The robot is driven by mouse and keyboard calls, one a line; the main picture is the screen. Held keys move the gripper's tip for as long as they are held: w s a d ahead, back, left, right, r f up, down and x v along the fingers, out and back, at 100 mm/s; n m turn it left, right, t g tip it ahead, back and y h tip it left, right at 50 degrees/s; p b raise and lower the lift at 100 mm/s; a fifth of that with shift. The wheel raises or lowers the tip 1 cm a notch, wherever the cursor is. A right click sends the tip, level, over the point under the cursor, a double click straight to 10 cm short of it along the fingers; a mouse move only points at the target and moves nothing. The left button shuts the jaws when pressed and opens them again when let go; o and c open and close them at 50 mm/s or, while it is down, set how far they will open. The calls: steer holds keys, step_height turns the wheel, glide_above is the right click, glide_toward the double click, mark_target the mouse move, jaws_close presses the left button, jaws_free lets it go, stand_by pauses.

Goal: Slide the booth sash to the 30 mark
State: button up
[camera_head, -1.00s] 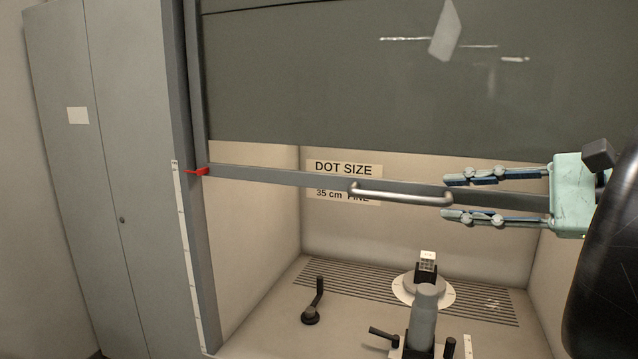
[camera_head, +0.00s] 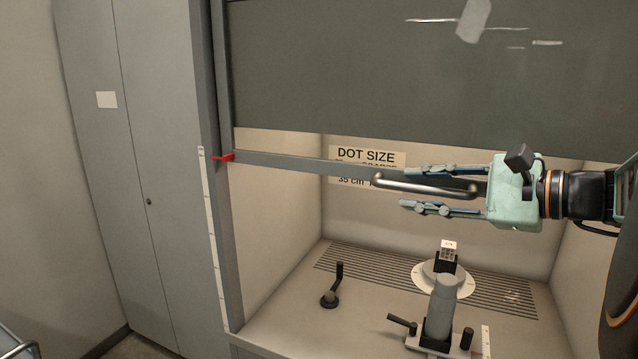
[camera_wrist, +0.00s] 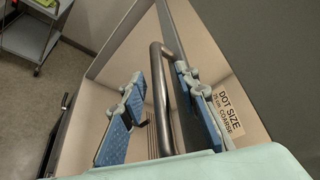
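The booth sash is a dark grey panel (camera_head: 380,70) with a grey bottom rail (camera_head: 290,161) and a metal bar handle (camera_head: 425,187). A red pointer (camera_head: 224,157) at the rail's left end sits near the top of a white scale strip (camera_head: 209,215); its marks are too small to read. My gripper (camera_head: 412,189) is open, with one finger above and one below the handle. In the wrist view the handle (camera_wrist: 163,95) runs between the two blue-padded fingers (camera_wrist: 160,105), with a gap on the left finger's side.
Inside the booth stand a specimen on a round stage (camera_head: 445,278), a grey cylindrical device (camera_head: 441,305) and a black crank (camera_head: 333,287). A dot size sign (camera_head: 366,156) is on the back wall. A grey cabinet (camera_head: 150,150) stands left; a cart (camera_wrist: 35,35) shows in the wrist view.

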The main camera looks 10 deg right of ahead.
steer(key=shift+c, duration=0.3)
jaws_close()
steer(key=shift+f, duration=0.15)
step_height(320, 180, down, 20)
steer(key=b, duration=1.6)
steer(key=shift+o, duration=0.3)
jaws_free()
